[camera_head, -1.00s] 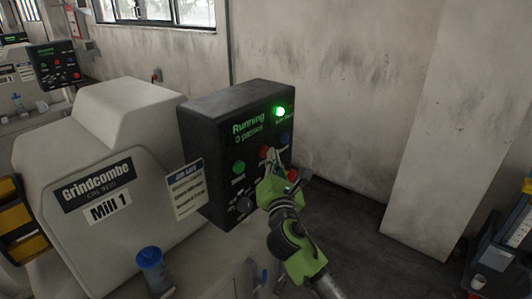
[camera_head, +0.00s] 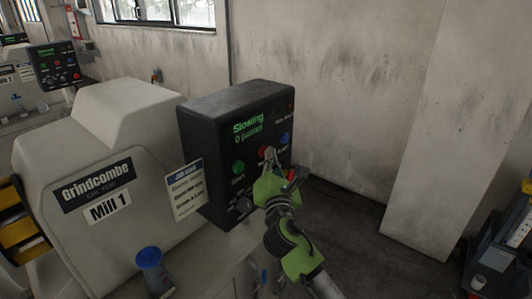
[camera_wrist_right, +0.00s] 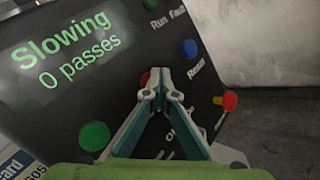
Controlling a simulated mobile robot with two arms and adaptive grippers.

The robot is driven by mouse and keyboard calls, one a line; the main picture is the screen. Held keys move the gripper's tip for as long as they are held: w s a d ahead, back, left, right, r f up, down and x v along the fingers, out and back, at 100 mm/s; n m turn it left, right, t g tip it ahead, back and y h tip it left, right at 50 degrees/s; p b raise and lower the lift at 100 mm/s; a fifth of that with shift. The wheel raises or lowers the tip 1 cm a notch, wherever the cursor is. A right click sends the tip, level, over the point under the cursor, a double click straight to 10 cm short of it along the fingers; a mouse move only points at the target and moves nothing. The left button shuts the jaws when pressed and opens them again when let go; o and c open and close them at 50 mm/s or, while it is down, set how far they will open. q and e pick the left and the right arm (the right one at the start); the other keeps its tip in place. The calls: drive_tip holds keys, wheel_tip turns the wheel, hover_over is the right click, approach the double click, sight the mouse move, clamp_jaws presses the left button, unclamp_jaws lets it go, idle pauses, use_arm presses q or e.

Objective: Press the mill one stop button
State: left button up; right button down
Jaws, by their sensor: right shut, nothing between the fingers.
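The mill one control box (camera_head: 235,150) is black, stands on the pale machine labelled Mill 1 (camera_head: 107,207), and its screen reads "Slowing, 0 passes". The red stop button (camera_head: 262,153) is on its front, and its edge shows in the right wrist view (camera_wrist_right: 145,79) behind my fingertips. My right gripper (camera_head: 270,154) is shut and empty, its tips at the stop button and covering much of it; I cannot tell if they touch. My right gripper also shows in the wrist view (camera_wrist_right: 161,78). My left gripper is not in view.
A green button (camera_wrist_right: 94,136) and a blue button (camera_wrist_right: 189,48) flank the stop button. A red knob (camera_wrist_right: 229,101) sticks out at the panel's right edge. A blue-capped container (camera_head: 150,260) stands in front of the mill. A second mill's panel (camera_head: 58,66) is behind left.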

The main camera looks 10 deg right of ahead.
drive_tip(key=shift+s+d+p, duration=0.45)
drive_tip(key=shift+s+d, duration=0.05)
drive_tip(key=shift+s, duration=0.2)
drive_tip(key=s+d+p, duration=0.1)
drive_tip(key=s, duration=0.1)
drive_tip(key=s+d+p, duration=0.1)
drive_tip(key=s+d, duration=0.1)
idle(0.4)
idle(0.4)
